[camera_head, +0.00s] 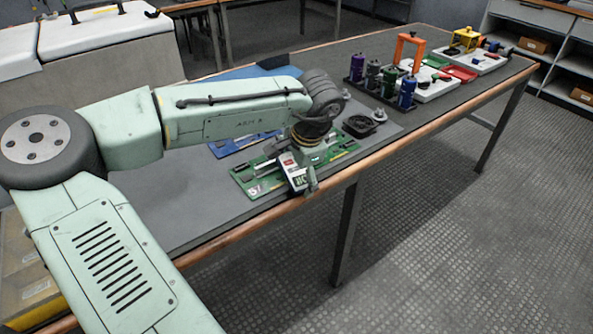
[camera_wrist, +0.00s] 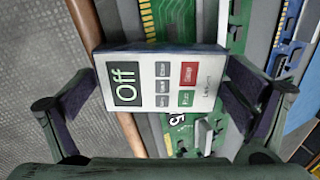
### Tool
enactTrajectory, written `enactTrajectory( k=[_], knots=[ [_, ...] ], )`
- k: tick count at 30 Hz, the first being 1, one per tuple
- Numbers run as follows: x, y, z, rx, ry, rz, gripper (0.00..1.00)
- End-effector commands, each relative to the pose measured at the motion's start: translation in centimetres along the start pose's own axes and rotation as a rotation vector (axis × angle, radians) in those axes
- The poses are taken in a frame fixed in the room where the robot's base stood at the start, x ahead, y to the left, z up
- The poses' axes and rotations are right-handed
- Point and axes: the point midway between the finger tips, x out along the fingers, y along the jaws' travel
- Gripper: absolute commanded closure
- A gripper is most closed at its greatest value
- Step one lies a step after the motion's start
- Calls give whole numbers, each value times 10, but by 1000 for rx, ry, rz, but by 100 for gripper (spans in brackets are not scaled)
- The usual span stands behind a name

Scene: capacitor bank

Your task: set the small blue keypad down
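The small keypad (camera_wrist: 160,80) has a pale face, dark blue edges, a green display reading "Off" and several small buttons, one red and one green. In the wrist view it spans the gap between the fingertips of my gripper (camera_wrist: 162,82), with a finger pad against each side. In the head view the keypad (camera_head: 293,171) is tilted at my gripper (camera_head: 302,178), over the green circuit board (camera_head: 252,183) near the table's front edge. Whether its lower end touches the board cannot be told.
A blue board (camera_head: 230,146) lies behind the green one. The wooden table edge (camera_head: 232,233) runs close by in front.

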Motion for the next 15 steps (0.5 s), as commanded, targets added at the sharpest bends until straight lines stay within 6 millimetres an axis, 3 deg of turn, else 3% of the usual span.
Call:
enactTrajectory(
  k=[15],
  knots=[
    [0, 0, 0, 0, 0, 0, 41]
  ],
)
